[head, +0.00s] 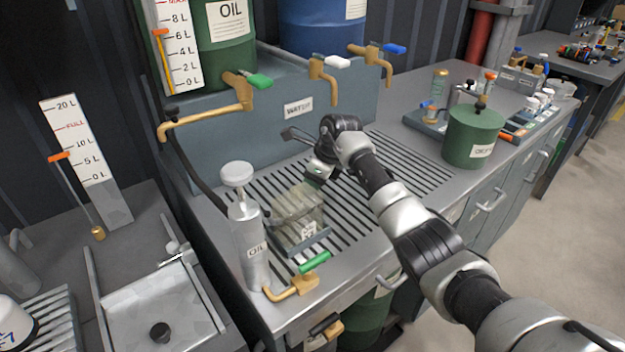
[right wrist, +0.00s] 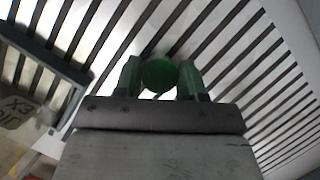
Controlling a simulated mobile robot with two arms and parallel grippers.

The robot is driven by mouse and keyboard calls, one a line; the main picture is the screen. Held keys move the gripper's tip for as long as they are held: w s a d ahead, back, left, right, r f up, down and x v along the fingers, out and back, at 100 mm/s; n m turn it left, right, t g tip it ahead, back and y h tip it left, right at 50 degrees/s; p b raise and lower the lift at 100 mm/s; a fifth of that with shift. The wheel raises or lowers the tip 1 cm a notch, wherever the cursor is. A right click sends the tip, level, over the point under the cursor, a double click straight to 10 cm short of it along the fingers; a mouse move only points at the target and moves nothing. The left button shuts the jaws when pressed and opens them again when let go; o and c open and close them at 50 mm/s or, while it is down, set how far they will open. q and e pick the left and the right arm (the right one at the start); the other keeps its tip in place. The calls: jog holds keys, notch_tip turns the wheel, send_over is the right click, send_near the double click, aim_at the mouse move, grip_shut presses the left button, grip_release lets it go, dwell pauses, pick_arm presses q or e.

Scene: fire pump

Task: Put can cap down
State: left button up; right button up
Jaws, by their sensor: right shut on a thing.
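My right gripper (head: 317,180) is above the slatted grate, beside the upper right of a clear can. In the right wrist view its two green fingers (right wrist: 160,82) are shut on a round green cap (right wrist: 159,75), with the slats behind it. The cap cannot be made out in the head view, where the gripper covers it. I cannot tell whether the cap touches the grate. The clear can (head: 297,208) has a grey base and a label and stands on the grate; part of it shows at the left of the right wrist view (right wrist: 20,108). My left gripper is not in view.
The slatted grate (head: 390,165) has free room right of my gripper. A grey oil pump bottle (head: 249,245) stands left of the can, and a green-handled tap (head: 300,280) is in front. Brass taps (head: 318,78) overhang the back. A green canister (head: 470,138) stands at right.

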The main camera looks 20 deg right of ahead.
jog(key=shift+f, duration=0.2)
jog(key=o, duration=0.9)
jog(key=shift+r, duration=0.1)
jog(key=shift+c, duration=0.2)
jog(key=shift+r, duration=0.25)
jog(key=shift+d+r, duration=0.15)
jog(key=shift+r, duration=0.15)
jog(key=v, duration=1.1)
